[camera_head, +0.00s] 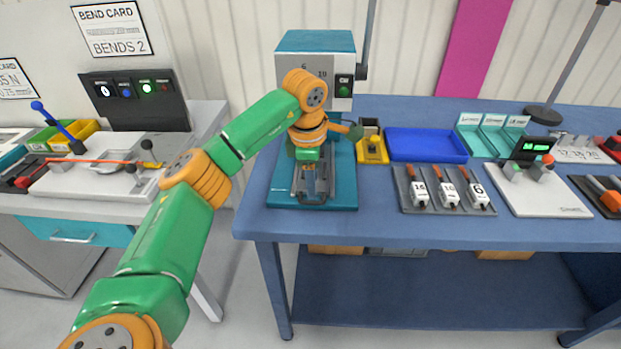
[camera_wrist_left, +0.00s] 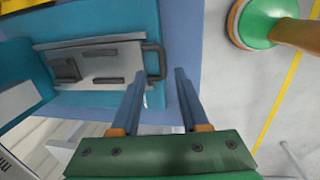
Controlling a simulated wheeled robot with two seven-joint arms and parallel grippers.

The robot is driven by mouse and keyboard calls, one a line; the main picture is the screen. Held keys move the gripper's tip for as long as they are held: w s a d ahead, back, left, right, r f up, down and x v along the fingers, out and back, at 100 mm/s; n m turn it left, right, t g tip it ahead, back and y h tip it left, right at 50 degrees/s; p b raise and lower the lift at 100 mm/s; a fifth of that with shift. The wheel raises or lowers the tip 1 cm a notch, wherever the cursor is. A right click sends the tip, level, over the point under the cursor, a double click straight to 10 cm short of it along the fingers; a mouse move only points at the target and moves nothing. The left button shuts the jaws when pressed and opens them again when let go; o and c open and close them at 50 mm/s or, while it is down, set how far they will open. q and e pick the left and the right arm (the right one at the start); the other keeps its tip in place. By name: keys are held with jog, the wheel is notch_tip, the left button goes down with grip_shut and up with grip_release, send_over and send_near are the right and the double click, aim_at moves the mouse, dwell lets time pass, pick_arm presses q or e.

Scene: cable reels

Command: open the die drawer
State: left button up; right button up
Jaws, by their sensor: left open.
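The die drawer (camera_wrist_left: 95,63) is a grey metal plate set in the teal base of the press (camera_head: 283,192). Its dark bar handle (camera_wrist_left: 157,61) is at its front end, near the base's edge. My left gripper (camera_head: 316,193) is over the front of the drawer in the head view. In the wrist view the open fingers (camera_wrist_left: 160,76) point toward the handle, with nothing seen between them. The handle lies just beyond the fingertips, nearer the left finger. I cannot tell contact. The arm hides part of the press and drawer in the head view. My right gripper is not in view.
Right of the press are a yellow device (camera_head: 373,150), a blue tray (camera_head: 428,157) and a grey rack (camera_head: 411,202) with numbered dies. A bending bench (camera_head: 95,181) is at left. The floor in front of the blue table (camera_head: 370,228) is clear.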

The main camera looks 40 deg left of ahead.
aim_at(302, 202)
pick_arm(q)
jog(key=shift+s+a+f+y+p, duration=0.3)
jog(key=shift+s+a+f+p, duration=0.15)
jog(key=shift+s+a+f, duration=0.55)
jog(key=f, duration=0.1)
jog(key=w+f, duration=0.1)
jog(key=f, duration=0.1)
jog(key=shift+a, duration=0.15)
jog(key=shift+w+f, duration=0.1)
jog(key=shift+f, duration=0.1)
jog(key=shift+r, duration=0.1)
grip_shut()
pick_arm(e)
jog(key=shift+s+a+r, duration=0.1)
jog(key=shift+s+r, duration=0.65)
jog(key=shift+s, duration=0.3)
